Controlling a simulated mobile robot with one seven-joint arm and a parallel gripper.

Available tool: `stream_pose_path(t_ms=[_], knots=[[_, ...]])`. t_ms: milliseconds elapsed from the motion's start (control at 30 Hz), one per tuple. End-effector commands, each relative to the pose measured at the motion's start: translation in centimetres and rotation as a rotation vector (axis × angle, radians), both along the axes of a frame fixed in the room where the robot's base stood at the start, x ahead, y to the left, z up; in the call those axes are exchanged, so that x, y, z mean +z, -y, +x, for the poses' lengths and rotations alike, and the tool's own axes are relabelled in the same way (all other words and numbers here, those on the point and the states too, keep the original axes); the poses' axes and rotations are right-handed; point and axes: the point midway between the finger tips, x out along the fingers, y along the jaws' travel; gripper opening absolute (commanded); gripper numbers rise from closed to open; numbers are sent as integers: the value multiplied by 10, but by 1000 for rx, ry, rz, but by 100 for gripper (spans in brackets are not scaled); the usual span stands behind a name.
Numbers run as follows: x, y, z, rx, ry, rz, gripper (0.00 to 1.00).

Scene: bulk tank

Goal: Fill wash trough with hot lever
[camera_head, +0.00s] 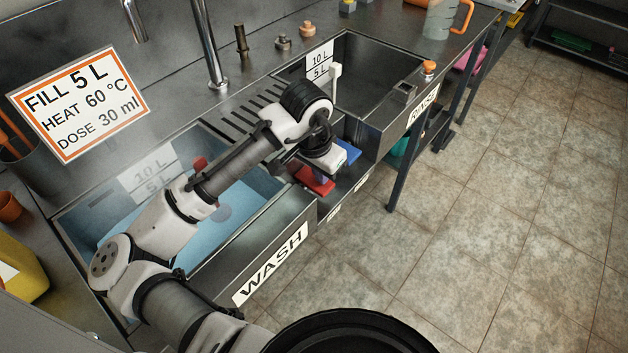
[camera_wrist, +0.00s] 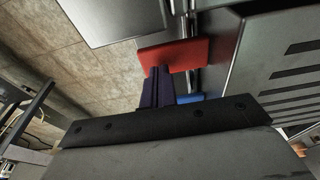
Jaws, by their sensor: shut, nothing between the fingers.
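The wash trough (camera_head: 205,258) is at the left in the head view and holds pale blue water (camera_head: 245,195). Its level plate (camera_head: 150,178) reads 10 L and 5 L; the exact water line is hard to read. The red lever (camera_head: 314,180) and blue lever (camera_head: 348,152) sit between the two troughs at the front. My gripper (camera_head: 322,176) is shut and empty between them. In the wrist view, the closed fingers (camera_wrist: 160,82) point at the red lever (camera_wrist: 178,55), very close or touching; the blue lever (camera_wrist: 190,98) lies partly behind them.
A rinse trough (camera_head: 375,85), apparently empty, lies to the right. A sign (camera_head: 78,103) reads fill 5 L, heat 60 °C, dose 30 ml. A tall faucet (camera_head: 208,45) rises behind the troughs. A jug (camera_head: 440,20) stands at the far right. The tiled floor in front is clear.

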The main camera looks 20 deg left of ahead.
Motion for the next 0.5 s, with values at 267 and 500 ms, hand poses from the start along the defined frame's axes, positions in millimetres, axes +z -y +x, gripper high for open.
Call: stream_pose_path(t_ms=[267, 500], knots=[[-10, 0, 0, 0, 0, -1, 0], [-17, 0, 0, 0, -1, 0, 0]])
